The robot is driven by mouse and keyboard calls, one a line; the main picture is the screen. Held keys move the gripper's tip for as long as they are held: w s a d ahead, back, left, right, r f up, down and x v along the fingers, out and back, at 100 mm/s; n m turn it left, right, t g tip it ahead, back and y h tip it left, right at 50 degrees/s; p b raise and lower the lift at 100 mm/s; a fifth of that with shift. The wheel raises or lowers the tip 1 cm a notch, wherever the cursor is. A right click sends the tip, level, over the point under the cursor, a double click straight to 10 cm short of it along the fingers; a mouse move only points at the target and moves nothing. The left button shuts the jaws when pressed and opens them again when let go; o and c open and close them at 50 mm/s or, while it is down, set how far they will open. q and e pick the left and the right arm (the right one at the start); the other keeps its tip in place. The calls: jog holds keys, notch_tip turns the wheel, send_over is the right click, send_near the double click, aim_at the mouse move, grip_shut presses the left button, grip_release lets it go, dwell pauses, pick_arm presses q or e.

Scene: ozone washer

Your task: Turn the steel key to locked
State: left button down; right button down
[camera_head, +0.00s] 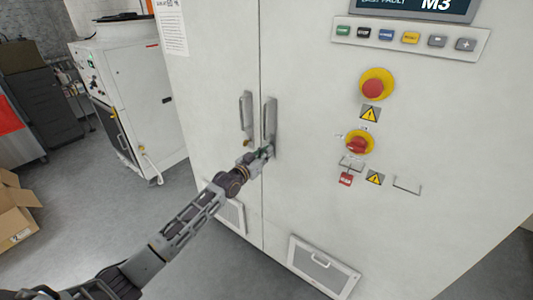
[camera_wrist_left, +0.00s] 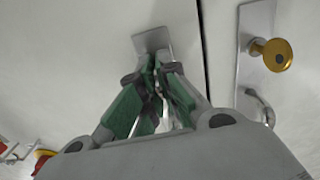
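My left gripper (camera_head: 266,152) is at the lower end of the right door handle (camera_head: 269,121) on the white cabinet. In the left wrist view the green fingertips of my left gripper (camera_wrist_left: 158,65) are drawn close together in front of a steel plate (camera_wrist_left: 152,39). The fingers hide whatever sits on that plate. I cannot see a steel key, nor whether the fingers grip one. A brass key or lock (camera_wrist_left: 272,54) shows on the other door's plate. It appears small below the left door handle (camera_head: 247,113) in the head view. My right gripper is not in view.
Right of the doors, the cabinet front carries a red emergency button (camera_head: 373,88), a red rotary switch (camera_head: 357,145) and a row of coloured push buttons (camera_head: 411,38). Another white machine (camera_head: 125,100) stands at left. A cardboard box (camera_head: 17,212) lies on the grey floor.

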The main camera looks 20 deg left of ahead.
pick_arm(q)
jog(key=c, duration=1.7)
grip_release()
jog(key=shift+o, duration=0.2)
jog(key=v, duration=1.2)
